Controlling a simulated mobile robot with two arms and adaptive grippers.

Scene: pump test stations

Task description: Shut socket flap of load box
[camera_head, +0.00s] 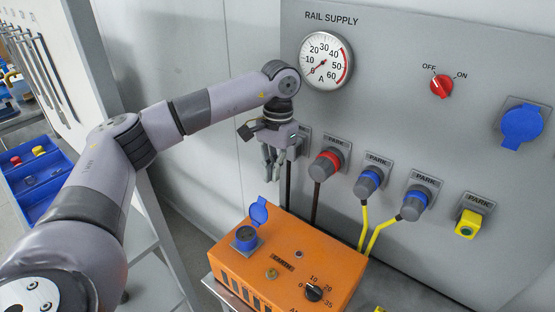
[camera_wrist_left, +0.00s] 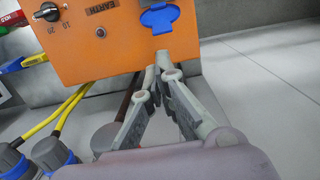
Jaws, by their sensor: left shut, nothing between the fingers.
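The orange load box (camera_head: 290,270) stands below the panel in the head view; it also shows at the top of the left wrist view (camera_wrist_left: 100,60). Its blue socket (camera_head: 245,238) is at the box's left end, and the blue socket flap (camera_head: 259,211) stands raised behind it, open. In the left wrist view the blue flap (camera_wrist_left: 159,19) shows at the box's edge. My left gripper (camera_head: 273,176) hangs in the air behind and above the flap, apart from it. Its fingers (camera_wrist_left: 160,75) are shut with nothing between them. My right gripper is in neither view.
Several plugs are parked on the grey panel (camera_head: 440,130), including a red one (camera_head: 325,165). Yellow cables (camera_head: 378,235) and dark cables run down behind the box. A knob (camera_head: 313,292) sits on the box top. Blue bins (camera_head: 35,180) stand at the far left.

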